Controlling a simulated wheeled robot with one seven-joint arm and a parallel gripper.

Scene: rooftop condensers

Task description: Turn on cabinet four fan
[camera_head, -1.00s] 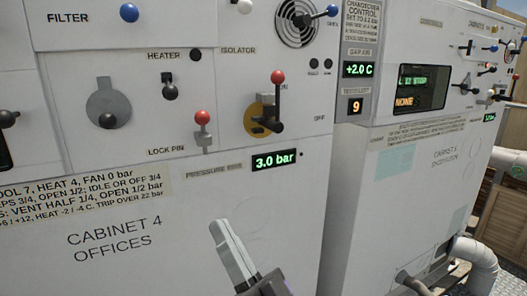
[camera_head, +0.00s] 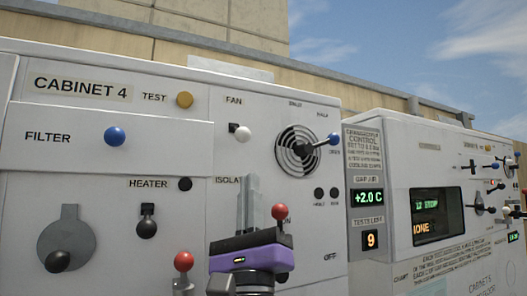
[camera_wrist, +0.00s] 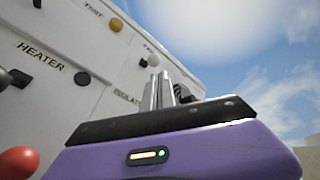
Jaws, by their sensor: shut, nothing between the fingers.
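The cabinet 4 front panel (camera_head: 30,105) fills the left of the head view.
A round vent dial (camera_head: 298,151) with a blue-tipped lever is right of the fan switch. A heater switch (camera_head: 147,221), red lock pin (camera_head: 183,262) and blue filter knob (camera_head: 114,136) are left. A neighbouring cabinet (camera_head: 400,160) stands right. Open sky lies above.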

